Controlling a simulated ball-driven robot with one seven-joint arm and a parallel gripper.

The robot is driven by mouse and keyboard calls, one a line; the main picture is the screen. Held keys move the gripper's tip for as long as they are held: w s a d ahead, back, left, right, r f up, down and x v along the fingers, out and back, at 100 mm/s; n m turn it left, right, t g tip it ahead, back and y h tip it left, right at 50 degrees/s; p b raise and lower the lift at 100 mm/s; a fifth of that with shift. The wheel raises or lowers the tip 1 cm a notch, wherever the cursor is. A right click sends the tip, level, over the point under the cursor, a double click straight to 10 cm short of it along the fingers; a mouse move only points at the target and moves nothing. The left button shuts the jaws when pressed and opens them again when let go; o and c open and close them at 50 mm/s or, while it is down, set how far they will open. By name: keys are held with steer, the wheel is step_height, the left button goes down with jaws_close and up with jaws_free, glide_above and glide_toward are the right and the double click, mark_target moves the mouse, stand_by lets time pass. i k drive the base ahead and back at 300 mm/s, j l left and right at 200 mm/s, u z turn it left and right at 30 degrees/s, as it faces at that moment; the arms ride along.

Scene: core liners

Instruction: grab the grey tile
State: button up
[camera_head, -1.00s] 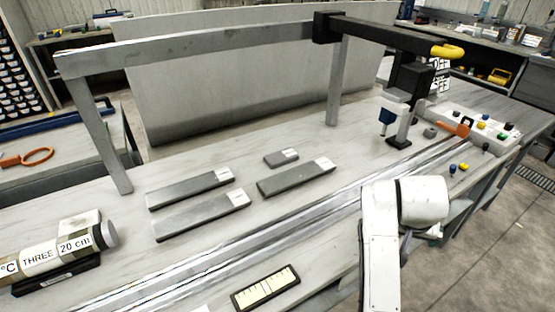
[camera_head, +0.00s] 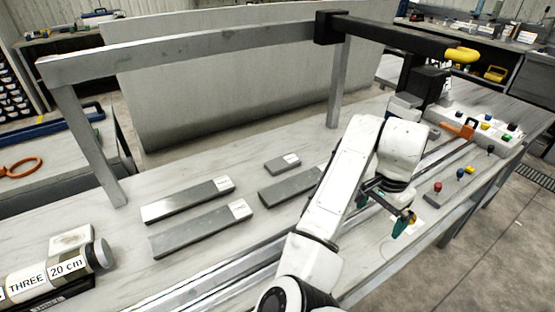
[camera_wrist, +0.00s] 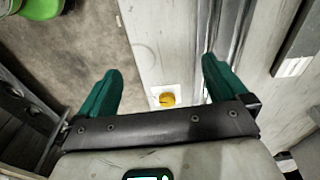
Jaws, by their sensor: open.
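Several grey tiles with white end labels lie flat on the bench. A short grey tile (camera_head: 281,164) is at the back. Two long grey tiles (camera_head: 185,202) (camera_head: 198,232) lie side by side to its left, and another long grey tile (camera_head: 287,189) in front of it is partly hidden by my arm. Which one is meant I cannot tell. My gripper (camera_head: 404,222) is open and empty, right of the tiles, over the bench's front side. In the wrist view its green fingers (camera_wrist: 160,72) are apart, with a labelled grey tile (camera_wrist: 300,45) at the upper right.
A metal rail (camera_head: 215,272) runs along the bench in front of the tiles. A grey frame (camera_head: 190,50) spans above them. A labelled cylinder (camera_head: 60,272) lies at the left. A yellow knob (camera_wrist: 168,99) sits between my fingers' lines of view. Red and blue knobs stand at the right.

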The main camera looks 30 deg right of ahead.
mark_target(279, 165)
steer(key=i, duration=1.3)
